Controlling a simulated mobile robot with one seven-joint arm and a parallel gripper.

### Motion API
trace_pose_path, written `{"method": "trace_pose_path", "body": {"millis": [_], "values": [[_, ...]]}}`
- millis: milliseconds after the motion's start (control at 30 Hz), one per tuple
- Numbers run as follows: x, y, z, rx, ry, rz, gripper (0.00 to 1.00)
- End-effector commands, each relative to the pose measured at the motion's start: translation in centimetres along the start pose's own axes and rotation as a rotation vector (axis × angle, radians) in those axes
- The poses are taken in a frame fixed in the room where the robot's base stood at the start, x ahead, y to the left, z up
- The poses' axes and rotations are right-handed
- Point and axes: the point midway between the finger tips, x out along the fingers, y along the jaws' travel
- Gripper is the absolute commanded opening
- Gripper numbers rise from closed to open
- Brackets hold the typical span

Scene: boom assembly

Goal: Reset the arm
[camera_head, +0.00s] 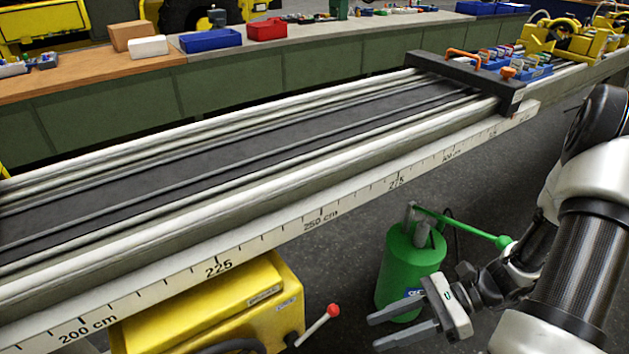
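My arm (590,240) comes in from the right edge and bends down toward the lower right. My gripper (390,328) hangs in front of the rail, low in the picture, with its two fingers pointing left. The fingers are apart and nothing shows between them. The gripper is in front of a green tank (410,262) on the floor and overlaps its lower right part in the picture. I cannot tell whether they touch.
A long rail with a centimetre scale (320,218) crosses the view, with a black crosspiece (465,78) bearing orange handles. A yellow machine (215,310) with a red-knobbed lever (322,322) stands below it. A workbench (330,30) with bins runs behind. Grey floor lies between tank and rail.

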Motion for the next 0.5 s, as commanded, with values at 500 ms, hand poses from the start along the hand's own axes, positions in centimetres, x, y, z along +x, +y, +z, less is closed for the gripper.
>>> {"method": "trace_pose_path", "body": {"millis": [500], "values": [[-6.8,3.1,13.2,-0.988,0.897,0.341,0.38]]}}
